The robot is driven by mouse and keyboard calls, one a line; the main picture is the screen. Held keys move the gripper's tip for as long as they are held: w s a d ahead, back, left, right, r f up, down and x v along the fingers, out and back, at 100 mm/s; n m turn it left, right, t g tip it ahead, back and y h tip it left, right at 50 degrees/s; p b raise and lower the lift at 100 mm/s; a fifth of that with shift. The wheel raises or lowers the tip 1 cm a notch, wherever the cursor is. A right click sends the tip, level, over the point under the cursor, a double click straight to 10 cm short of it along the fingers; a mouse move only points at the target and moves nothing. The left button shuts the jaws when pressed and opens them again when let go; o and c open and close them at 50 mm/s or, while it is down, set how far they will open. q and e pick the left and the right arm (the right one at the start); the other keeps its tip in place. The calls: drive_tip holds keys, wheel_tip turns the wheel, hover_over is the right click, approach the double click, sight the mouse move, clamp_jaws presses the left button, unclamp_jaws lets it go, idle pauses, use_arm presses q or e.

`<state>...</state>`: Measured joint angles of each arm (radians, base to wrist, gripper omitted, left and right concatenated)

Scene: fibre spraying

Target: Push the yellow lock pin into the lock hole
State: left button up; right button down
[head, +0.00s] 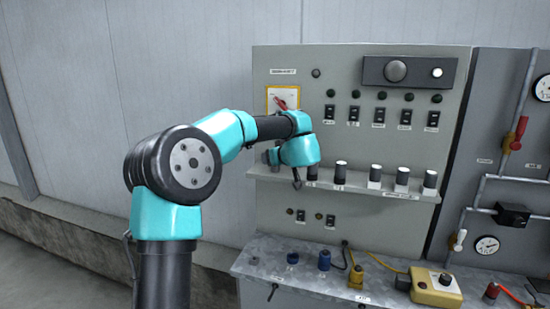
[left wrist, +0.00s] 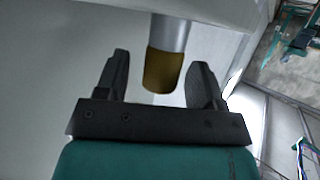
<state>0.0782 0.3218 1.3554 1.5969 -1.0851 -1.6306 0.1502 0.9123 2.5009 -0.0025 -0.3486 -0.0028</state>
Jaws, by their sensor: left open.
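In the left wrist view, my left gripper (left wrist: 160,64) is open, with its two dark fingers apart. A grey cylinder with a yellow-brown end (left wrist: 164,70) hangs between the fingers, with gaps to both. It may be the yellow lock pin, but I cannot tell for certain. In the head view, my teal left arm reaches to the left part of the grey control panel (head: 350,75), and its end is by the left of the panel's ledge. The fingers are hard to make out there. I cannot make out the lock hole. My right gripper is out of view.
A row of black-and-white cylinders (head: 402,178) stands on the ledge (head: 355,187). A red switch (head: 281,104) is just above my wrist. Below, a metal bench (head: 300,283) carries blue and yellow connectors and a yellow box (head: 436,289). Pipes and gauges (head: 487,245) are at right.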

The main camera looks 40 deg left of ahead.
use_arm(q)
drive_tip(key=shift+d, duration=0.1)
drive_tip(key=v, duration=1.7)
drive_tip(key=shift+r, duration=0.2)
idle(0.3)
